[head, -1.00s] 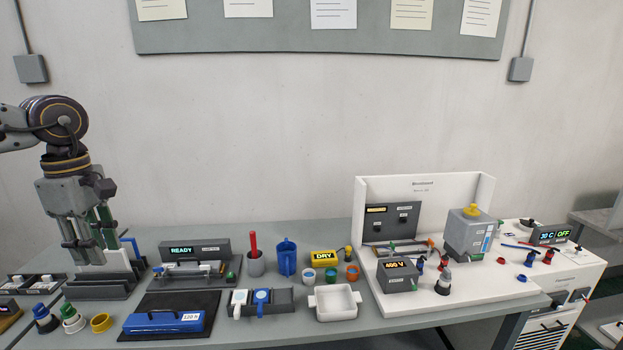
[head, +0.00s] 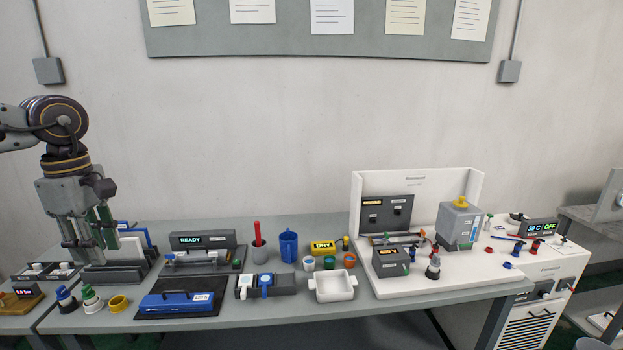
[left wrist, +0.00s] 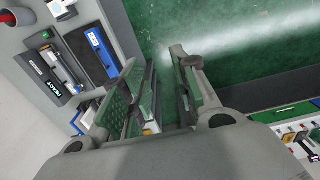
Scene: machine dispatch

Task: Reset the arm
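My left gripper (head: 88,238) hangs pointing down at the left of the head view, in front of the grey rack (head: 115,275) at the bench's left end. Its fingers are apart with nothing between them. In the left wrist view the gripper (left wrist: 172,60) also shows two separated fingers, with green floor behind the gap. The left arm is bent at a joint above the gripper. My right gripper is in neither view.
The grey bench (head: 240,325) carries a READY device (head: 200,240), a blue case (head: 180,303), a blue cup (head: 288,245), a white tray (head: 333,287) and a white breadboard station (head: 445,280). A white cabinet (head: 525,310) stands at right.

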